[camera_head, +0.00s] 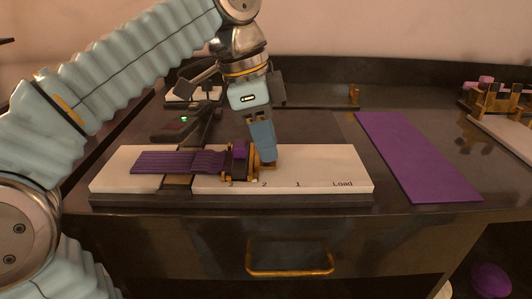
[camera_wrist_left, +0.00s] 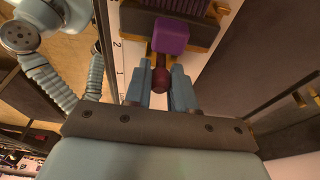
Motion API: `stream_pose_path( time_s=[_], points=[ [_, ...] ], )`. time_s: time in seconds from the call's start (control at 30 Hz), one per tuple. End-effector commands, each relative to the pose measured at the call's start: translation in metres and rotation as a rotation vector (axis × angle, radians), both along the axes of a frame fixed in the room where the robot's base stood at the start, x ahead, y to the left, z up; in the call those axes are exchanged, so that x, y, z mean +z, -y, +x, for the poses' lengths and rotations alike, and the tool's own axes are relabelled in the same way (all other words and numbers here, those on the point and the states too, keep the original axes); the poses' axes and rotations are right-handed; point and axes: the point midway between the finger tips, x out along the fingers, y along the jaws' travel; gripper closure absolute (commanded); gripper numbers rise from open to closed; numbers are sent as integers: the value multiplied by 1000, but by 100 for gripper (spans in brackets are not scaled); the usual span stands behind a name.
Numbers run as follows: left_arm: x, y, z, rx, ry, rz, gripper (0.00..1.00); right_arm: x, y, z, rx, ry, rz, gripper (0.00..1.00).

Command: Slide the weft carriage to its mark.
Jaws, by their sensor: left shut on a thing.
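The weft carriage, a purple block (camera_head: 239,150) in a brass-coloured frame, sits on a long white board (camera_head: 315,168) marked "2", "1" and "Load" toward the right. The carriage stands left of the "2". Its purple block also shows in the left wrist view (camera_wrist_left: 171,35), with a dark red knob (camera_wrist_left: 161,78) on the near side. My left gripper (camera_head: 266,158) comes down at the carriage's right side and is shut on that knob, one finger on each side. The carriage's mark and the digit beneath it are partly hidden. My right gripper is not in view.
Ribbed purple cloth (camera_head: 178,162) lies on the board left of the carriage. A dark device with a green light (camera_head: 184,121) is behind. A flat purple mat (camera_head: 415,155) and a brass-fitted rack (camera_head: 492,98) are right. The board's right part is clear. A brass handle (camera_head: 290,272) is below.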

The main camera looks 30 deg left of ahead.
Motion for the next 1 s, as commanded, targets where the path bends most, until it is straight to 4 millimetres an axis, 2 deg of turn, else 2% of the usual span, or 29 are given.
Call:
stream_pose_path(
  time_s=[0.5, 0.83, 0.87, 1.0],
  points=[
    [0, -30, -18, 2, 1, 1, 100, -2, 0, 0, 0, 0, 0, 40],
    [0, -34, -21, 2, 0, 0, 100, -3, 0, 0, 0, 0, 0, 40],
    [0, -34, -21, 2, 0, 0, 74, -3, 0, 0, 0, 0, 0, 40],
    [0, -34, -21, 1, 1, 0, 53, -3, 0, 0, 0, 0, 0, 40]
  ],
)
